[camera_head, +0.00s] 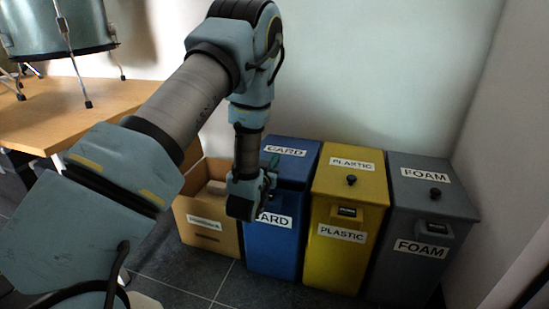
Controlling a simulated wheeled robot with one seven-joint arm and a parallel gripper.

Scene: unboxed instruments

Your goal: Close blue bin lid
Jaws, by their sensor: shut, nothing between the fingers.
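The blue bin (286,245) stands against the back wall, between a cardboard box and a yellow bin. Its front and its lid (294,168) both carry a white CARD label. The lid appears to lie down on the bin, but I cannot tell whether it is fully shut. My gripper (270,176) is shut and empty, at the left part of the lid. My wrist hides the lid's front left and part of the front label. I cannot tell whether the gripper touches the lid.
A yellow PLASTIC bin (337,253) and a grey FOAM bin (407,265) stand close on the right, lids down. An open cardboard box (207,232) is on the left. A wooden table (105,104) with a drum (62,30) is at far left. Tiled floor in front looks clear.

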